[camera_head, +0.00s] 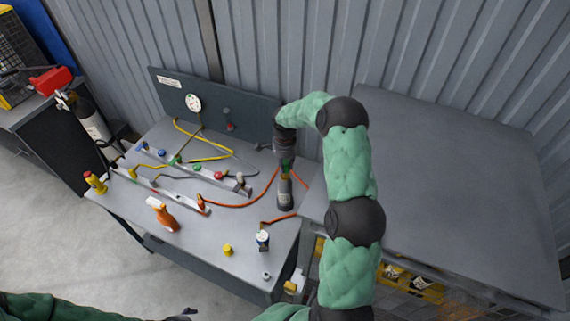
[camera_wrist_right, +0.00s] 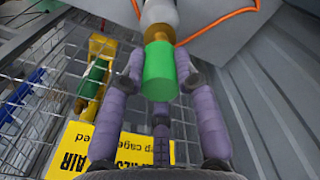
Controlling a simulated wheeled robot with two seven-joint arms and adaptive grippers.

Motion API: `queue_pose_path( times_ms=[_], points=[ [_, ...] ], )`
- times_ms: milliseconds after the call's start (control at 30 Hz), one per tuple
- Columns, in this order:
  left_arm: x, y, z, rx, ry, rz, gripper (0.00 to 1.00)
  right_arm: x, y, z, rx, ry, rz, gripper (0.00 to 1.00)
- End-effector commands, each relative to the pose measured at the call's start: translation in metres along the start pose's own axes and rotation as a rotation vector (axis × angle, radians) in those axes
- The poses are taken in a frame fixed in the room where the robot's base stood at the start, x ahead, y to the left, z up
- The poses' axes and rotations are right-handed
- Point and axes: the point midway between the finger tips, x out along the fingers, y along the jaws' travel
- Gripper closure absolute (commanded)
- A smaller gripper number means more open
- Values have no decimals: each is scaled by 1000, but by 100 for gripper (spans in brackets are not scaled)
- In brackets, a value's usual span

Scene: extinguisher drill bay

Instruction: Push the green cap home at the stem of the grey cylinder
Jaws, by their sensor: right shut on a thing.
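The grey cylinder (camera_head: 285,194) stands at the right end of the workbench, directly below my right gripper (camera_head: 286,157). In the right wrist view the green cap (camera_wrist_right: 160,72) sits between the purple fingers of my right gripper (camera_wrist_right: 161,80), which is shut on it. Beyond the cap shows a brass-coloured stem (camera_wrist_right: 157,32) and the pale top of the cylinder (camera_wrist_right: 161,12). The cap lines up roughly with the stem; whether it is fully seated cannot be told. A dark tip of my left gripper (camera_head: 187,312) shows at the bottom edge, its jaws unclear.
The workbench (camera_head: 222,262) holds a valve rail, hoses, an orange-handled tool (camera_head: 162,214), a yellow cap (camera_head: 227,250) and a small gauge (camera_head: 263,240). An orange hose (camera_head: 245,205) runs beside the cylinder. A bare grey table (camera_head: 460,190) lies right; a gauge panel (camera_head: 215,107) stands behind.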

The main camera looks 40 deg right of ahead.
Motion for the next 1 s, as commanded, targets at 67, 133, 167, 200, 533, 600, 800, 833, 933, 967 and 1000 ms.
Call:
queue_pose_path(
  times_ms=[67,133,167,200,533,600,800,833,933,967,1000],
  points=[
    [2,-1,0,0,0,0,22,3,0,0,0,0,0,86],
    [4,-1,0,0,0,0,22,5,0,0,0,0,0,86],
    [4,-2,0,0,0,0,22,5,0,0,0,0,0,86],
    [5,-2,0,0,0,0,22,6,0,0,0,0,0,86],
    [12,-4,0,0,0,0,22,15,0,0,0,0,0,86],
    [14,-5,0,0,0,0,22,17,0,0,0,0,0,86],
    [18,-6,-1,0,0,0,22,22,0,0,0,0,0,86],
    [18,-6,-1,0,0,0,22,22,0,0,0,0,0,86],
    [19,-7,-1,0,0,0,22,24,0,0,0,0,0,86],
    [19,-7,-1,0,0,0,22,24,0,0,0,0,0,86],
    [19,-7,-1,0,0,0,22,23,0,0,0,0,0,86]
  ],
)
